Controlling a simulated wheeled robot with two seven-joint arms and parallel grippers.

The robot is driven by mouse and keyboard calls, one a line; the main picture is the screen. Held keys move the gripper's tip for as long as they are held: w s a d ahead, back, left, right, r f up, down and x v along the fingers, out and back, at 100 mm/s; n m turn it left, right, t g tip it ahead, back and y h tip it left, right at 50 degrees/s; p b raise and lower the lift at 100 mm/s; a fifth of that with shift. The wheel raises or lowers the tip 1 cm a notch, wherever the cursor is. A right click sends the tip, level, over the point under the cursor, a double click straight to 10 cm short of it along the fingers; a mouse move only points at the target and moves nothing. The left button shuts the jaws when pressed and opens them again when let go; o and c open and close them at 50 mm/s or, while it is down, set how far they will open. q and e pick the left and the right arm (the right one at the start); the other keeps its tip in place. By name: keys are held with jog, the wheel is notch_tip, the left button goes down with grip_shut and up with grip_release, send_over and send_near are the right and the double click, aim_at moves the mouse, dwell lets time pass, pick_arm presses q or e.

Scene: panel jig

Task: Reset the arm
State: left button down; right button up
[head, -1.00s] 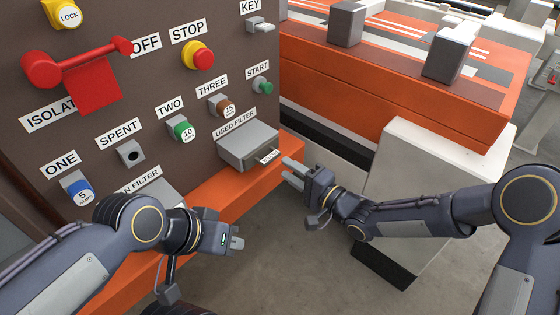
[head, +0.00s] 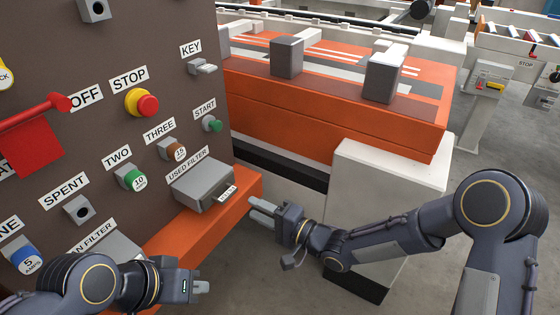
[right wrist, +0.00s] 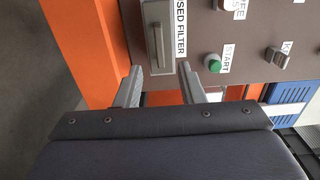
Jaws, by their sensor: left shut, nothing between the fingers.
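My left gripper (head: 202,287) is shut and empty, low in the head view, in front of the panel's lower part. My right gripper (head: 262,208) is in front of the orange ledge, a little below and to the right of the used filter box (head: 203,187). In the right wrist view its two fingers (right wrist: 160,84) stand apart with nothing between them. The used filter box (right wrist: 158,40) shows beyond them there, with the green start button (right wrist: 213,62) to its right.
The brown panel (head: 150,45) carries a red isolator handle (head: 35,113), a yellow and red stop button (head: 142,103), a key switch (head: 203,67) and several coloured plugs. An orange ledge (head: 236,194) runs below. An orange machine (head: 330,111) and a white block (head: 392,160) stand at right.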

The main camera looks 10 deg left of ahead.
jog(key=w+d+r+t+h, duration=0.2)
jog(key=d+h, duration=0.2)
jog(key=d, duration=0.5)
jog(key=w+d+r+t+h, duration=0.2)
jog(key=d+r+h, duration=0.15)
jog(key=d, duration=0.55)
jog(key=s+d+h, duration=0.6)
jog(key=s+d, duration=0.1)
jog(key=d, duration=0.6)
jog(key=s+d+n+g, duration=0.1)
jog(key=s+d+g, duration=0.1)
jog(key=s, duration=0.8)
jog(key=s+d+n+g, duration=0.1)
jog(key=s+d+g, duration=0.15)
jog(key=s, duration=0.75)
notch_tip(320, 180, up, 30)
jog(key=p, duration=3.1)
jog(key=shift+w, duration=0.1)
